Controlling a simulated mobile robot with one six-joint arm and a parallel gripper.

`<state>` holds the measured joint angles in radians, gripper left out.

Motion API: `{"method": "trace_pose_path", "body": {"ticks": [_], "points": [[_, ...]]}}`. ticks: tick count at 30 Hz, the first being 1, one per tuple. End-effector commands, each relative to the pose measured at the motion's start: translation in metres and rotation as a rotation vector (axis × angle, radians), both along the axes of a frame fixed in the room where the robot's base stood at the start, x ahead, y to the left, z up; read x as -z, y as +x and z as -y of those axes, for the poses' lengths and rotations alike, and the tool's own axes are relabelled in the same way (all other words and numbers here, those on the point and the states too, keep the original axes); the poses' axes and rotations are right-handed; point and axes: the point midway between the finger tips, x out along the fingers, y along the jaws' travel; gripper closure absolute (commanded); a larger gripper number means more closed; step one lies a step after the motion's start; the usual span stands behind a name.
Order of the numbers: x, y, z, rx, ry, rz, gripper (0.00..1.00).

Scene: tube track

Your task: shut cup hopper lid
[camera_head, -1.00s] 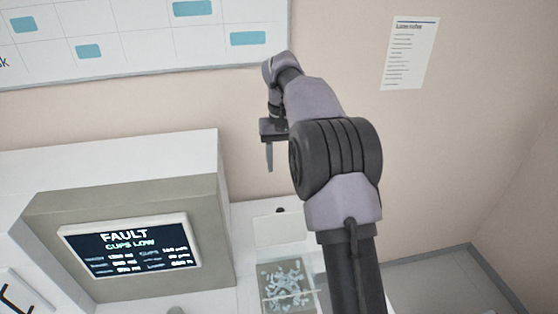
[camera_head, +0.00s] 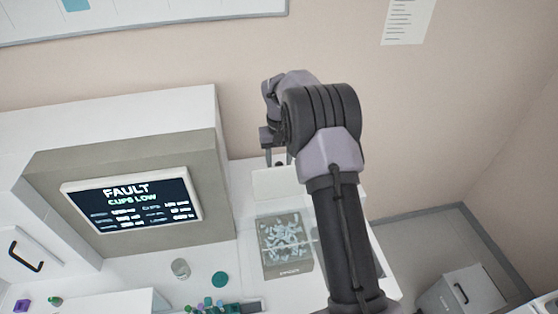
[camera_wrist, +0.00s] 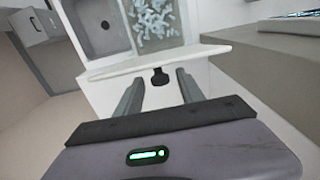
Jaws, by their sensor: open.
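The cup hopper (camera_head: 288,268) is a clear-topped box full of small pale cups in the head view. Its white lid (camera_head: 274,184) stands raised at the hopper's back edge. In the wrist view the lid (camera_wrist: 120,69) shows nearly edge-on, with a dark knob (camera_wrist: 160,76) on its near face. The hopper's cups (camera_wrist: 153,18) show beyond it. My gripper (camera_wrist: 159,78) is open and empty, one finger on each side of the knob, which I cannot tell is touched. In the head view my gripper (camera_head: 274,160) is behind the lid, partly hidden by my arm.
A machine with a screen (camera_head: 131,207) reading "FAULT CUPS LOW" stands left of the hopper. A grey cabinet (camera_head: 462,291) stands at right.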

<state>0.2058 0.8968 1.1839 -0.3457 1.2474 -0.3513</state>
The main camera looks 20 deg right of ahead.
Motion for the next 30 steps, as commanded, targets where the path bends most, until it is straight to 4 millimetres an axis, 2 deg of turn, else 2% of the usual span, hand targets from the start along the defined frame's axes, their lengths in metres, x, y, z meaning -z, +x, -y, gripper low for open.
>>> {"method": "trace_pose_path", "body": {"ticks": [6,8,13,14,30], "points": [[0.0007,0.0,-0.0001,0.0,0.0,0.0,0.54],[0.0006,0.0,-0.0001,0.0,0.0,0.0,0.64],[0.0004,0.0001,-0.0002,0.0,0.0,0.0,0.98],[0.0004,0.0001,-0.0002,0.0,0.0,0.0,1.0],[0.0002,0.0002,-0.0002,0.0,0.0,0.0,1.0]]}}
